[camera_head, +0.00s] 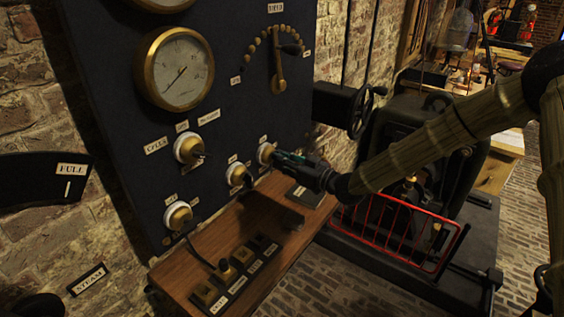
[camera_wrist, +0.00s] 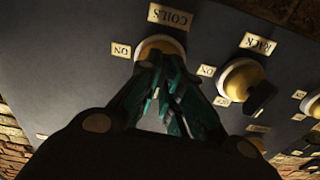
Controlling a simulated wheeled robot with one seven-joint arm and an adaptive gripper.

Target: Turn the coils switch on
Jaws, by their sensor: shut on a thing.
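The coils switch (camera_head: 265,153) is a brass and white round switch at the lower right of the dark panel. In the wrist view its brass base (camera_wrist: 150,46) shows beside an upside-down COILS label (camera_wrist: 170,16) and an ON label (camera_wrist: 121,50). My gripper (camera_head: 286,158) is at the switch, and its fingers (camera_wrist: 164,66) are closed together over the front of it. The switch's lever is hidden by the fingers, so its position cannot be told.
The rack switch (camera_wrist: 240,79) sits close beside the coils switch, its dark lever clear of my fingers. More switches, such as the cells switch (camera_head: 187,148), are on the panel. A wooden shelf (camera_head: 215,246) juts out below. A red guard rail (camera_head: 400,238) stands right.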

